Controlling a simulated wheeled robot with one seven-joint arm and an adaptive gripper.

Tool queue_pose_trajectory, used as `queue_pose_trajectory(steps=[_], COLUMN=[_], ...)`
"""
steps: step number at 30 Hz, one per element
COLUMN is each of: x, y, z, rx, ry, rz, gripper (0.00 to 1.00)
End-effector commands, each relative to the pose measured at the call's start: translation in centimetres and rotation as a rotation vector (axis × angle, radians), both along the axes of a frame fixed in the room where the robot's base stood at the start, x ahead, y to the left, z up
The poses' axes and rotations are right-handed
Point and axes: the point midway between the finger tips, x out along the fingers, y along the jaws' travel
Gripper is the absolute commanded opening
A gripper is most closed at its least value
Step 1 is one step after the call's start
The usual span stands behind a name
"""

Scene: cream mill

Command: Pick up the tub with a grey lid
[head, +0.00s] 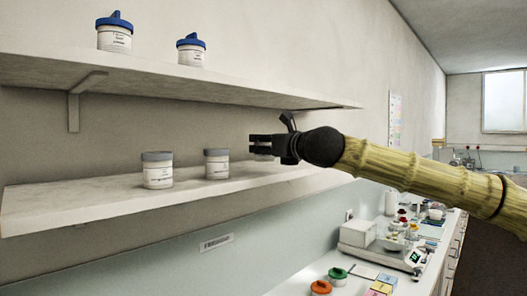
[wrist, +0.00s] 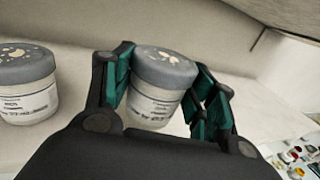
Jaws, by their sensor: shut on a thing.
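Several white tubs with grey lids stand on the lower shelf. In the head view one tub is at the left (head: 157,171) and another stands nearer the middle (head: 217,164). My gripper (head: 262,145) is to the right of both, just above the lower shelf. In the wrist view my gripper (wrist: 163,92) is shut on a tub with a grey lid (wrist: 160,82), its dark green-padded fingers on either side of it. The held tub is upright and mostly hidden behind the fingers in the head view. Another grey-lidded tub (wrist: 24,88) stands to its left in the wrist view.
The lower shelf (head: 95,203) has bare room at its left. The upper shelf (head: 150,75) overhangs it and bears two blue-lidded tubs (head: 115,36) (head: 191,52). A bench below holds a balance (head: 375,248) and coloured-lidded jars (head: 321,289).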

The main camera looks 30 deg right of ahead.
Motion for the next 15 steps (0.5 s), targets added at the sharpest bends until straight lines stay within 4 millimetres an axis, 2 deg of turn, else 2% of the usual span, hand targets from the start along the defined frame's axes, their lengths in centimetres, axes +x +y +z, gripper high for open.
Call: queue_pose_trajectory(steps=[9, 15], x=[-6.7, -10.3], y=[-0.6, -0.8], z=[-0.2, -0.2], rx=[0.002, 0.001], ry=[-0.005, -0.004], rz=[0.000, 0.001], gripper=[0.18, 0.18])
